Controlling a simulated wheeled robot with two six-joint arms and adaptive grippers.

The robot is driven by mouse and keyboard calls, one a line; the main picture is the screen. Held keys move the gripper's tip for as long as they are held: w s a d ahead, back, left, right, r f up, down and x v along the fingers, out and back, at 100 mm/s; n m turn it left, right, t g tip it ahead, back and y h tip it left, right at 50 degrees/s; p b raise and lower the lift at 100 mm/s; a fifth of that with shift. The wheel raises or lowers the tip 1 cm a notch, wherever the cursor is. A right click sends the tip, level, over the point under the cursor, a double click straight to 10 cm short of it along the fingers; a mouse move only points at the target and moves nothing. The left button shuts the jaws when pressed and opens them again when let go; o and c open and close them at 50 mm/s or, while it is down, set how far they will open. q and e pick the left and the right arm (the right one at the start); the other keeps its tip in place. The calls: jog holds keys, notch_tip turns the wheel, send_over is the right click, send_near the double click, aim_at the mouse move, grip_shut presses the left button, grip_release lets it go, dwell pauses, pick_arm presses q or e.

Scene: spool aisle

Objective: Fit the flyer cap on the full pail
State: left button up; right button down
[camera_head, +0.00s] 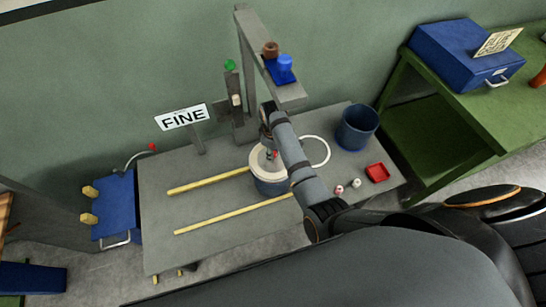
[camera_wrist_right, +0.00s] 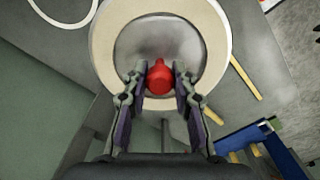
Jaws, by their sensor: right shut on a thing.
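The full pail (camera_head: 270,187) is a blue-grey drum with a broad cream rim, standing on the grey bench between two yellow rails. The flyer cap shows in the right wrist view as a smooth grey disc (camera_wrist_right: 130,50) with a red knob (camera_wrist_right: 158,80), lying within the cream ring (camera_wrist_right: 218,40). My right gripper (camera_wrist_right: 160,70) is shut on the red knob, its fingers on either side. In the head view my right arm reaches over the pail and hides part of it. I cannot tell whether the cap is seated or just above. My left gripper is not in view.
An open blue bin (camera_head: 357,127), a white hoop (camera_head: 316,150) and a red tray (camera_head: 377,172) are right of the pail. A grey post with an overhead arm (camera_head: 285,92) stands behind. A FINE sign (camera_head: 184,117) stands back left. The bench's left part is mostly clear.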

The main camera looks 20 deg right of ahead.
notch_tip(320, 180, down, 3)
jog(key=shift+r, duration=0.2)
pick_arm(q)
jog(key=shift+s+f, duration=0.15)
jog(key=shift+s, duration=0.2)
pick_arm(e)
jog(key=shift+f, duration=0.35)
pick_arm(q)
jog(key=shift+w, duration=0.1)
pick_arm(e)
jog(key=shift+f, duration=0.1)
jog(key=c, duration=1.1)
grip_release()
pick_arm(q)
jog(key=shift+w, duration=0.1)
pick_arm(e)
notch_tip(320, 180, up, 12)
jog(key=p, duration=1.3)
jog(key=shift+r+p, duration=0.25)
jog(key=shift+p, duration=0.05)
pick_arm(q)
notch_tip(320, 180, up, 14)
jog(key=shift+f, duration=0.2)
pick_arm(e)
jog(key=shift+f, duration=0.1)
